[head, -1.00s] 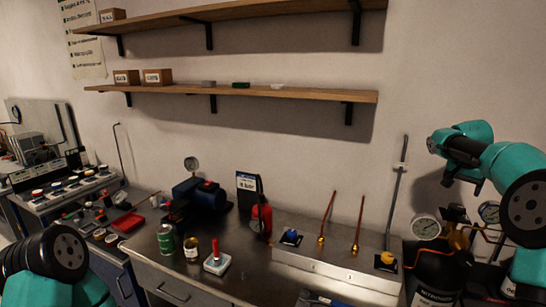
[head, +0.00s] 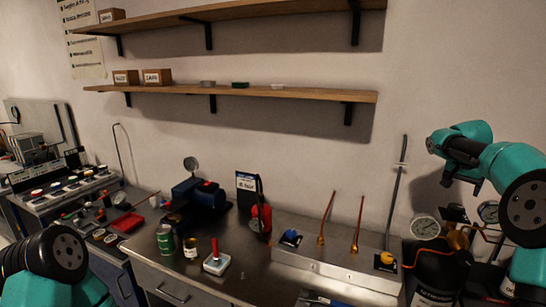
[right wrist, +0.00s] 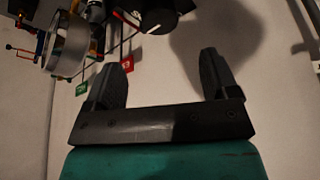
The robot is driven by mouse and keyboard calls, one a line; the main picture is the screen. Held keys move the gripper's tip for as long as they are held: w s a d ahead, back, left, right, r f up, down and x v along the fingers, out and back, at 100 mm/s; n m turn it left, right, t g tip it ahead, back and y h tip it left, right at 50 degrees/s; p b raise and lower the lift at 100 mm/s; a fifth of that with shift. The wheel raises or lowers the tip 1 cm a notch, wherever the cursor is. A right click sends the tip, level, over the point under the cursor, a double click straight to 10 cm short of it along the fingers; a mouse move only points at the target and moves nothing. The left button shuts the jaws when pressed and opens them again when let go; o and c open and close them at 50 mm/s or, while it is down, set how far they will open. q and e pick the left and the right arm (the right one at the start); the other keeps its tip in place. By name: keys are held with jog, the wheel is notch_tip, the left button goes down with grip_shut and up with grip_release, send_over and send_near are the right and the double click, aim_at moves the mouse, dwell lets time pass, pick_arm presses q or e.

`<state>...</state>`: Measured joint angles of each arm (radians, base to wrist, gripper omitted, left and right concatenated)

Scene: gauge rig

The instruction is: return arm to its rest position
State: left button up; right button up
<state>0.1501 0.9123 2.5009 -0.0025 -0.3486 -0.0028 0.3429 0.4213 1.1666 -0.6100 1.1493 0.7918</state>
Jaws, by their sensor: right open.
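My right arm enters the head view from the right edge, in teal and black. Its gripper (head: 437,146) is raised in front of the wall, above the gauges and clear of the bench. In the right wrist view, the two black fingers of this gripper (right wrist: 163,78) stand wide apart with nothing between them. Of my left arm only a dark ribbed joint and a teal link show at the lower left of the head view; its gripper is out of sight.
Below my right gripper are a pressure gauge (head: 425,227) and a dark cylinder (head: 437,272). The bench (head: 240,268) holds a green can (head: 166,240), a red-handled block (head: 216,262) and a blue pump (head: 203,194). Wooden shelves (head: 230,90) cross the wall. Open air surrounds the gripper's left side.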

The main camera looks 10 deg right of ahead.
aim_at(457, 207)
jog(key=x, duration=0.9)
jog(key=shift+f, duration=0.25)
jog(key=shift+d+f, duration=0.1)
jog(key=shift+n+t+y, duration=0.6)
jog(key=shift+n, duration=1.6)
jog(key=shift+s+r, duration=0.15)
jog(key=shift+r, duration=0.2)
